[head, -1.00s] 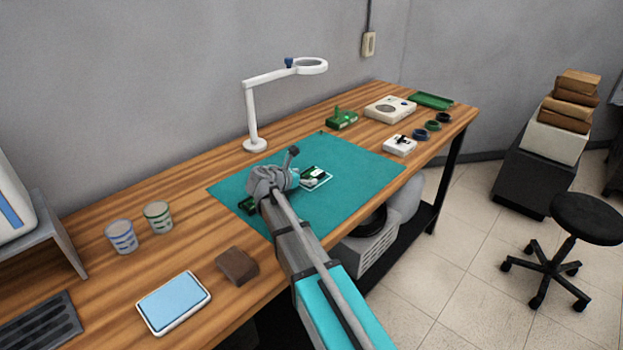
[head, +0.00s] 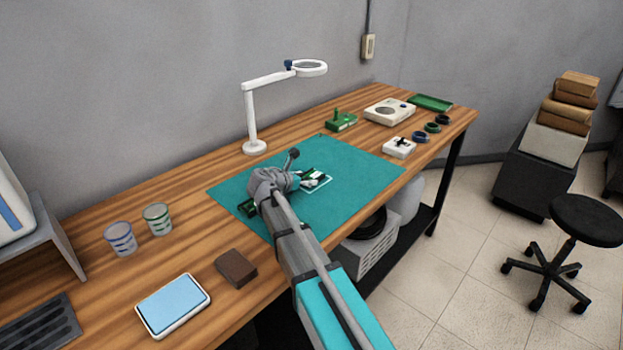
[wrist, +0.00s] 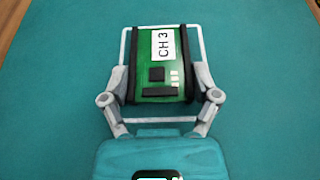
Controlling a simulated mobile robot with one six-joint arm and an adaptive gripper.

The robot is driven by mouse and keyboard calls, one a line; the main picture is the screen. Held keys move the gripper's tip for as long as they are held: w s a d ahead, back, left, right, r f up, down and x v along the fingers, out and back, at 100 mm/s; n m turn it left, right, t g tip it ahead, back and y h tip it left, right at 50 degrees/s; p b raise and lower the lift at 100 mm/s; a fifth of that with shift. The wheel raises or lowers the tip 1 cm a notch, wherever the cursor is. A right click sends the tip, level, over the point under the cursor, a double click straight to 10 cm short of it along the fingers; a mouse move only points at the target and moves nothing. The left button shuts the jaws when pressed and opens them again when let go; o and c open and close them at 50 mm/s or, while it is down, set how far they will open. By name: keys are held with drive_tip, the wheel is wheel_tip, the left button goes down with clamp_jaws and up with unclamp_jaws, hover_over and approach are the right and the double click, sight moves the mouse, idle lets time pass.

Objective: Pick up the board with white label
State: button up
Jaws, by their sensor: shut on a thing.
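The board with the white label (wrist: 160,75) is green, and its label reads "CH 3" in the wrist view. My gripper (wrist: 158,70) is shut on the board, with one dark finger pad against each side edge. A thin white rectangular outline on the mat (wrist: 60,110) shows around the board. In the head view my gripper (head: 312,181) is low over the teal mat, and the board (head: 318,174) is partly hidden by it. I cannot tell whether the board touches the mat. Another green board (head: 248,207) lies partly hidden behind my arm at the mat's left.
A white magnifier lamp (head: 251,115) stands behind the mat. A green fixture (head: 341,121), a white device (head: 390,111) and a small white box (head: 399,147) stand to the right. Cups (head: 158,219), a brown block (head: 236,268) and a blue-topped tray (head: 173,304) are at left.

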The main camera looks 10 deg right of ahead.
sight(306, 179)
drive_tip(key=shift+r, duration=0.2)
drive_tip(key=shift+c, duration=0.3)
wheel_tip(306, 179, up, 3)
drive_tip(key=p, duration=0.3)
drive_tip(key=s+r+p, duration=0.9)
drive_tip(key=s+p, duration=0.1)
drive_tip(key=s, duration=0.4)
drive_tip(key=shift+a+r, duration=0.3)
drive_tip(key=shift+a, duration=0.1)
drive_tip(key=shift+r+p, duration=1)
wheel_tip(306, 179, up, 17)
drive_tip(key=p, duration=1.7)
